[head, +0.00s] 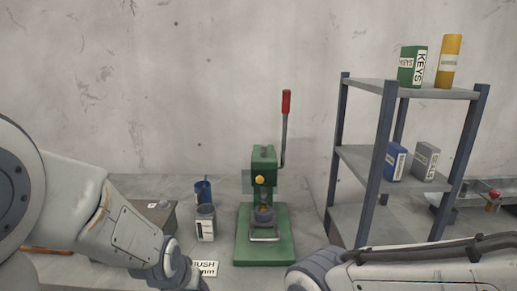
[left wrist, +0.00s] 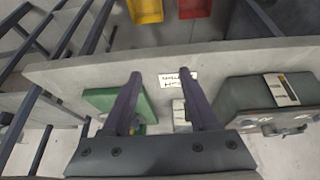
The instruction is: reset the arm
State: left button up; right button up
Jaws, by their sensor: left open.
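A green press (head: 264,200) stands upright on the bench in the middle of the head view. Its lever (head: 284,130) has a red grip and points up on the right side. A yellow knob and a grey cup-like part show at its front. In the left wrist view the press's green base (left wrist: 103,98) is partly hidden behind a finger. My left gripper (left wrist: 160,74) is open and empty, with a white label card beyond its fingertips. In the head view my left arm is at lower left, its fingers out of frame. Only my right arm's links show, at lower right.
A metal shelf (head: 366,157) right of the press holds several boxes. A label card (head: 205,268) lies in front. Yellow (left wrist: 145,10) and red (left wrist: 194,8) bins lie beyond the bench edge.

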pick_arm(q)
jog(key=s+a+g, duration=0.3)
jog(key=s, duration=0.4)
jog(key=s+d+r+m+g, duration=0.1)
jog(key=s+d+r+m, duration=0.1)
jog(key=s+d, duration=0.4)
jog(key=s+d+r+m+g, duration=0.1)
jog(key=s+d+r+m, duration=0.2)
jog(key=s+d+m, duration=0.2)
jog(key=shift+s+d, duration=1.2)
jog(key=shift+c, duration=0.8)
jog(key=shift+a, duration=0.1)
